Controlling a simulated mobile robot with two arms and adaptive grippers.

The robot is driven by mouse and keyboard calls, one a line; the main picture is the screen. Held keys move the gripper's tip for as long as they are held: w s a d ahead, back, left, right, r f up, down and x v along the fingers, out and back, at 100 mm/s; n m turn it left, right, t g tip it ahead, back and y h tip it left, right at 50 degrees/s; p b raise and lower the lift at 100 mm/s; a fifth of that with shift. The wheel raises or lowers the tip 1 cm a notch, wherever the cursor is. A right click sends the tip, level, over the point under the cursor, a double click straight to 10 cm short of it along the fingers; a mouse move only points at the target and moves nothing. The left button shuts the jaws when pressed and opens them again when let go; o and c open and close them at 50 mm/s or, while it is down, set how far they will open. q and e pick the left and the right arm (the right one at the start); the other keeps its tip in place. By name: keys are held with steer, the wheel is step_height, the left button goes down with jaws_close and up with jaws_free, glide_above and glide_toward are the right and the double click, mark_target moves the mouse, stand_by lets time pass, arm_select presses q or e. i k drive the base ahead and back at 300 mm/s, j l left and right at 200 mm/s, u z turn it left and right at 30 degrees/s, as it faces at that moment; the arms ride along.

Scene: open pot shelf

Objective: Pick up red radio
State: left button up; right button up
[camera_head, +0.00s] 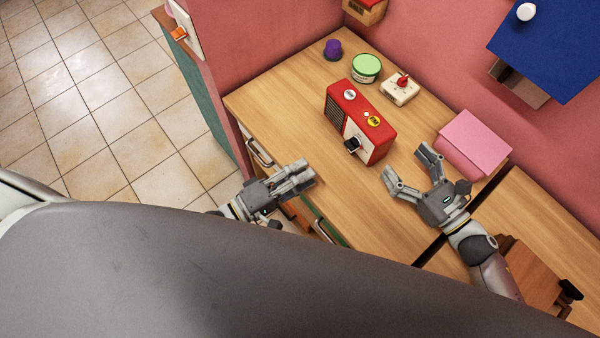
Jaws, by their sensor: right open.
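The red radio (359,119) stands upright on the wooden counter, with a dark speaker grille, a pale front panel with a black knob, and round stickers on top. My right gripper (405,162) is open and empty, just right of the radio, with its fingers pointing toward the back and left. It looks apart from the radio. My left gripper (309,173) is over the counter's front edge, in front and left of the radio. Its fingers lie close together in this view, and whether they are shut is unclear. I see nothing in it.
Behind the radio are a purple item (333,49), a green-lidded tin (366,68) and a white box with a red knob (400,90). A blue panel (548,45) overhangs at the back right. The counter (284,103) left of the radio is clear.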

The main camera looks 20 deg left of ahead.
mark_target(350, 118)
steer(key=k+j, duration=0.55)
steer(key=j, duration=0.2)
steer(key=k+j, duration=0.6)
steer(key=j, duration=0.1)
